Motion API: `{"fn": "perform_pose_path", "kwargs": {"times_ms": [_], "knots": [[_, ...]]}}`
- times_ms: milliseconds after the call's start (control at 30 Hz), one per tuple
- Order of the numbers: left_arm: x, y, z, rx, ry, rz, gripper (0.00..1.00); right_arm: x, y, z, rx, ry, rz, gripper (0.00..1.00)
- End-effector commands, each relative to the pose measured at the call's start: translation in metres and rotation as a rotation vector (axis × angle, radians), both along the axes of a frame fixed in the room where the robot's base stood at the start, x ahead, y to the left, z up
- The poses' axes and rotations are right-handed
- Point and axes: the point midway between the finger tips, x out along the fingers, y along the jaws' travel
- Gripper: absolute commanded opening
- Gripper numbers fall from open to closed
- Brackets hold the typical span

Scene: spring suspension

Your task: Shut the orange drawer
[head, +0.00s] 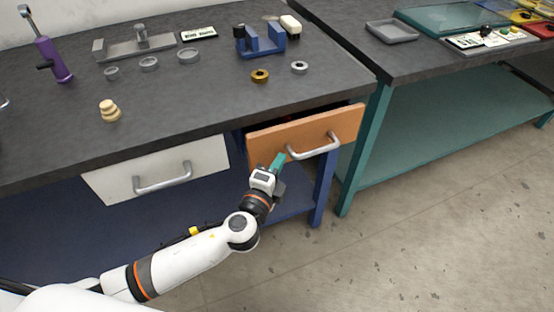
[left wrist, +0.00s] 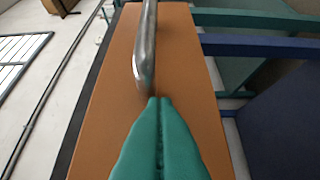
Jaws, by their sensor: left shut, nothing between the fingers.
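The orange drawer (head: 304,131) sticks out a little from under the dark worktop, with a dark gap showing above its front. It has a silver bar handle (head: 314,148). My left gripper (head: 280,158) is shut and empty, its teal fingertips at the drawer front by the left end of the handle. In the left wrist view the shut teal fingers (left wrist: 160,101) point at the orange front (left wrist: 105,95), just beside the handle's end (left wrist: 144,75). I cannot tell whether they touch it. My right gripper is not in view.
A closed white drawer (head: 160,170) is to the left under the same worktop (head: 190,100). A blue table leg (head: 323,190) stands below the orange drawer. A teal bench (head: 440,120) stands to the right. The floor (head: 430,230) in front is clear.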

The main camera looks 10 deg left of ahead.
Motion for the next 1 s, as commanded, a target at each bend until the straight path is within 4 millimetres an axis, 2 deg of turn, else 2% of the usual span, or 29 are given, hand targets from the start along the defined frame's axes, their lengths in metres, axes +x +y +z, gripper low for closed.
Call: {"fn": "perform_pose_path", "kwargs": {"times_ms": [467, 533, 633, 733, 1000], "knots": [[0.006, 0.005, 0.000, 0.000, 0.000, 0.000, 0.00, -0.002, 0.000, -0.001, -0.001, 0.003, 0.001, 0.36], [0.013, 0.010, -0.001, 0.002, -0.001, 0.001, 0.00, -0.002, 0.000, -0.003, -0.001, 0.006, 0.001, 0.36], [0.028, 0.021, -0.002, 0.004, -0.002, 0.003, 0.00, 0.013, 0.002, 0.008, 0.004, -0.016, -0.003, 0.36], [0.040, 0.030, -0.001, 0.002, -0.002, 0.003, 0.00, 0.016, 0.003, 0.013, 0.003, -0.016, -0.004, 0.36], [0.046, 0.035, 0.001, 0.001, -0.003, 0.006, 0.00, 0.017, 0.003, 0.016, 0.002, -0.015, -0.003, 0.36]]}}
